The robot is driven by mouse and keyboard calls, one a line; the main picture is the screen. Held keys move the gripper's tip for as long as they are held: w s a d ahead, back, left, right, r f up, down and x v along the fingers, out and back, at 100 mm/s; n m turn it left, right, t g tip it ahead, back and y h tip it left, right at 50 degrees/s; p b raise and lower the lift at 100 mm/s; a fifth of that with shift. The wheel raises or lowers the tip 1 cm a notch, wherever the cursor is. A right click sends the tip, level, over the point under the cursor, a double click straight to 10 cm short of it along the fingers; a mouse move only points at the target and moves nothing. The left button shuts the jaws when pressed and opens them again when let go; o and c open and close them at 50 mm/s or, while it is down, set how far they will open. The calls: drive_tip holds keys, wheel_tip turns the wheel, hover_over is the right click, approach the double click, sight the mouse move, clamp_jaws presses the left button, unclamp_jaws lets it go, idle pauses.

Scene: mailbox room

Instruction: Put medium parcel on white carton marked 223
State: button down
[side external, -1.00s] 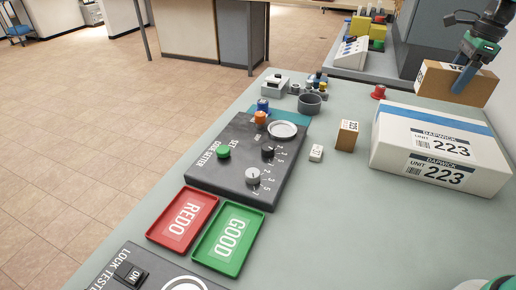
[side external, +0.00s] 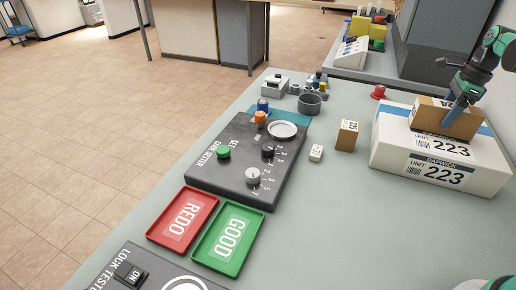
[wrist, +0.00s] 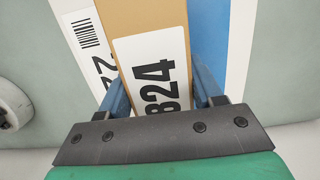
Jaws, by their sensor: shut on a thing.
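The white carton marked 223 (side external: 400,158) lies on the bench at the right, with a blue stripe along its top. It also shows under the parcel in the wrist view (wrist: 238,50). The medium parcel, a brown box (side external: 440,119), is at the top of the carton; I cannot tell if it rests fully on it. In the wrist view the parcel (wrist: 145,20) carries a white label reading 824. My gripper (side external: 460,97) is shut on the parcel, its blue fingers (wrist: 160,95) on either side of it.
A small brown parcel (side external: 347,135) and a small white box (side external: 316,153) stand left of the carton. The code setter panel (side external: 225,175), red tray (side external: 183,219) and green tray (side external: 228,240) are further left. A red button (side external: 379,92) is behind the carton.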

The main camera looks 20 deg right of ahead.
drive_tip(key=shift+f, duration=0.1)
drive_tip(key=shift+c, duration=0.7)
unclamp_jaws()
wheel_tip(320, 180, up, 12)
drive_tip(key=s+d, duration=0.1)
drive_tip(key=a+f+n+t+h, duration=0.1)
drive_tip(key=a+n+t+h, duration=0.1)
drive_tip(key=a+n, duration=1.15)
drive_tip(key=s+a+f+n+t, duration=0.4)
drive_tip(key=a+f+n, duration=0.3)
drive_tip(key=a+n, duration=0.5)
drive_tip(key=shift+s+f+n+y, duration=0.25)
drive_tip(key=shift+s+n+y, duration=0.15)
drive_tip(key=shift+s+n, duration=0.25)
